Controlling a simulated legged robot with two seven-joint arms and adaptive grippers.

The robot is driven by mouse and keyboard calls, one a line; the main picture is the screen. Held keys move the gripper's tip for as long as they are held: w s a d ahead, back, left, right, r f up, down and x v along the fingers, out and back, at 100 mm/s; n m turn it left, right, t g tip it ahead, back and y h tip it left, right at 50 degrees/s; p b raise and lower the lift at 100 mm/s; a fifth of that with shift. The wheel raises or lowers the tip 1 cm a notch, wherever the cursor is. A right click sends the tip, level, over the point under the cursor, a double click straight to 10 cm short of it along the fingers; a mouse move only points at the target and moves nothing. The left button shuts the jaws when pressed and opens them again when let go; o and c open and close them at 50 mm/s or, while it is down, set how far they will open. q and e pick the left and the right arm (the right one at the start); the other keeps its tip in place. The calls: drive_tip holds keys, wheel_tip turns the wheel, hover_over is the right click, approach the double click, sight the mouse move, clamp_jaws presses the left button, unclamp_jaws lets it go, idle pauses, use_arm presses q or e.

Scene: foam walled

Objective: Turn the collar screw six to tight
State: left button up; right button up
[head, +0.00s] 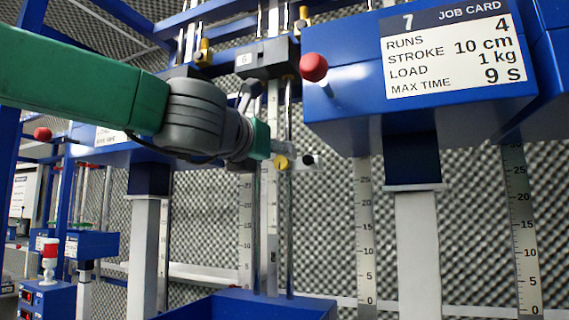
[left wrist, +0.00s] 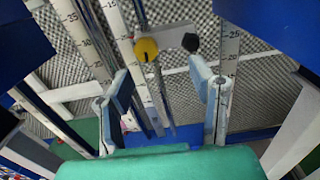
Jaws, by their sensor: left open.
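A dark block marked 6 (head: 244,60) sits on the vertical rods at the top middle of the head view. Below it, a yellow knob (head: 281,162) and a small black knob (head: 308,159) show just right of my left gripper (head: 264,142). In the left wrist view the yellow knob (left wrist: 146,48) and the black-headed knob (left wrist: 190,43) are on a pale bar beyond the fingertips. I cannot tell which is the collar screw, or whether it is tight. My left gripper's fingers (left wrist: 164,98) are spread with nothing between them. My right gripper is not in view.
A blue box with job card 7 (head: 445,45) and a red ball knob (head: 314,67) juts out at the right. Ruler strips (head: 364,240) stand against the foam wall. A blue tray (head: 250,305) is below. Another blue unit (head: 90,244) stands at the left.

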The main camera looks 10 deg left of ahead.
sight(280, 164)
use_arm(q)
drive_tip(key=w, duration=0.4)
drive_tip(key=shift+d+f, duration=0.1)
drive_tip(key=shift+d, duration=0.25)
drive_tip(key=w+a+p, duration=0.1)
drive_tip(key=w+a, duration=0.2)
drive_tip(key=shift+w+a+f, duration=0.15)
drive_tip(key=shift+w+a, duration=0.05)
drive_tip(key=shift+w, duration=0.05)
drive_tip(key=shift+w+d, duration=0.15)
drive_tip(key=shift+d, duration=1.05)
drive_tip(key=shift+c, duration=1.3)
drive_tip(key=shift+w+d, duration=0.1)
drive_tip(key=shift+d, duration=0.25)
drive_tip(key=c, duration=0.7)
drive_tip(key=shift+a, duration=0.6)
drive_tip(key=shift+c, duration=0.8)
clamp_jaws()
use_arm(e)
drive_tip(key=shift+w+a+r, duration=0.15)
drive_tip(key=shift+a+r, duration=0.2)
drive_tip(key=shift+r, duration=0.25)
use_arm(q)
drive_tip(key=shift+d, duration=0.15)
